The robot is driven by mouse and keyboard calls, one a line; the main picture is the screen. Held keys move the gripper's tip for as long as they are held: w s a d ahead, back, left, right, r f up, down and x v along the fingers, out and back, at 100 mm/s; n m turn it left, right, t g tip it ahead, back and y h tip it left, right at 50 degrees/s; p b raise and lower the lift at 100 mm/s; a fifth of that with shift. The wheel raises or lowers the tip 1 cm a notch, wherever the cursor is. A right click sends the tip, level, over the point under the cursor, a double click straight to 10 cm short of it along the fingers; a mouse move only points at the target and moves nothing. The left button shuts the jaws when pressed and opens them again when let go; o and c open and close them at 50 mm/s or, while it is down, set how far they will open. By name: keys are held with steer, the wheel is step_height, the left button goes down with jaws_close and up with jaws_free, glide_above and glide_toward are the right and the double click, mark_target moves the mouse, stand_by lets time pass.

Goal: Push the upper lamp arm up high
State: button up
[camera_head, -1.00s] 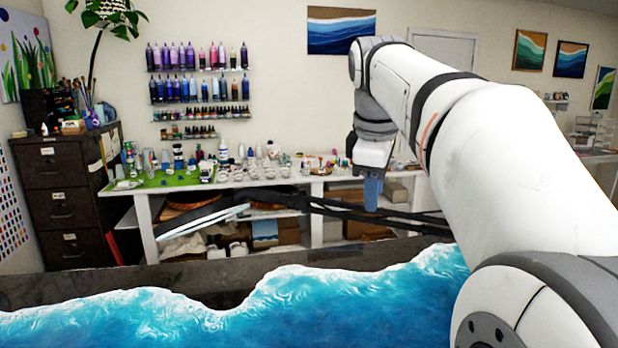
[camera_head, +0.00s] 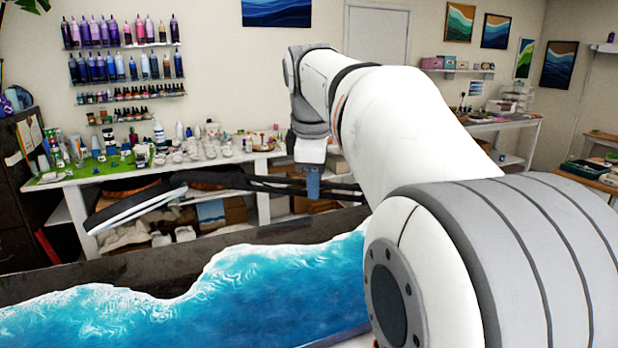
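The lamp has a flat, pale-edged head (camera_head: 135,211) at the left and dark arm bars (camera_head: 245,181) running right from it, nearly level, above the blue resin table. The bars pass behind my arm at the right, so the lamp's base and joints are hidden. My gripper (camera_head: 313,186) points down with its blue fingers overlapping the dark bars in the picture. Whether the fingers touch the bars or are only in front of them I cannot tell. The fingers show as one blue block, so their opening is unclear.
The blue and white resin slab (camera_head: 220,290) with a dark edge fills the foreground. Behind it a white workbench (camera_head: 85,180) holds cups and bottles, beneath bottle shelves (camera_head: 125,47). A dark cabinet (camera_head: 20,195) stands at left. My arm covers much of the right.

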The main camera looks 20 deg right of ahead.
steer(key=shift+c, duration=0.2)
jaws_close()
steer(key=shift+r, duration=0.1)
